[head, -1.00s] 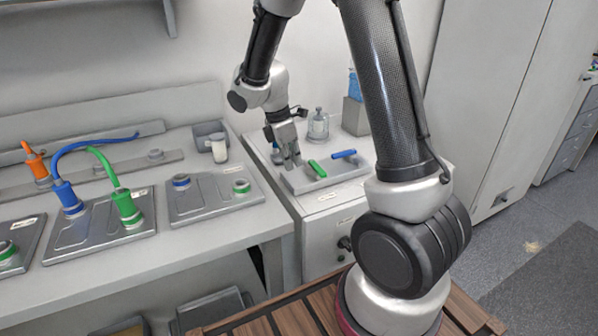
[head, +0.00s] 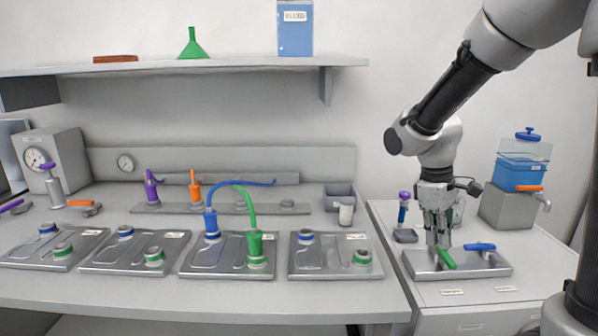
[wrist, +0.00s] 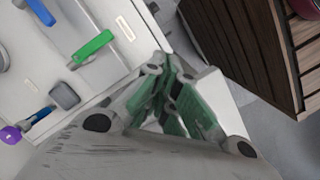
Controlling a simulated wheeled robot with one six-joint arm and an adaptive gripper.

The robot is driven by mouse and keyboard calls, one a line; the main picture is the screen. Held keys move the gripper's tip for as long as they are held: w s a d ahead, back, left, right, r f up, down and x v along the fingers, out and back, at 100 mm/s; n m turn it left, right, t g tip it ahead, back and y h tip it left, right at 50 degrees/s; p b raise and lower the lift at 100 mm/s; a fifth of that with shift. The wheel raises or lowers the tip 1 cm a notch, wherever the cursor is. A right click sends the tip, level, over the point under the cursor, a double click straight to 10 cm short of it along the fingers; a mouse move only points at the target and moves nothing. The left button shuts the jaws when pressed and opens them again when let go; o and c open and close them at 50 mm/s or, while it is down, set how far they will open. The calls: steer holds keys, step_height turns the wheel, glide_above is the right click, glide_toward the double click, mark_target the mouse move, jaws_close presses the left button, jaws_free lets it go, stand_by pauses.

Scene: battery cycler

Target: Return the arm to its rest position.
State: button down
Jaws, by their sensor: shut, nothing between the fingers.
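My gripper (head: 437,240) is at the end of my arm, pointing down over the metal tray (head: 418,268) on the right-hand cabinet in the head view. Its fingers (wrist: 166,80) are shut and empty in the wrist view. A green-handled item (head: 446,259) and a blue-handled item (head: 480,246) are at the tray. The green handle (wrist: 92,48) and blue handle (wrist: 40,11) also show in the wrist view, apart from the fingers.
A purple-topped blue tool (head: 403,208) stands left of my gripper. A blue container (head: 522,174) on a grey block is to the right. Several metal plates with connectors line the bench, and a shelf (head: 200,66) hangs above. Slatted wood (wrist: 245,45) shows in the wrist view.

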steer(key=s+d+r+m+t+y, duration=0.1)
steer(key=s+d+r+m+t, duration=0.1)
steer(key=s+r+m, duration=0.2)
steer(key=s+d+r+m+t, duration=0.2)
steer(key=s+r, duration=0.5)
steer(key=s, duration=0.4)
steer(key=shift+d+r+m+t+y, duration=0.3)
steer(key=shift+r+m+t+y, duration=0.1)
steer(key=shift+m+t, duration=0.5)
steer(key=shift+s, duration=0.1)
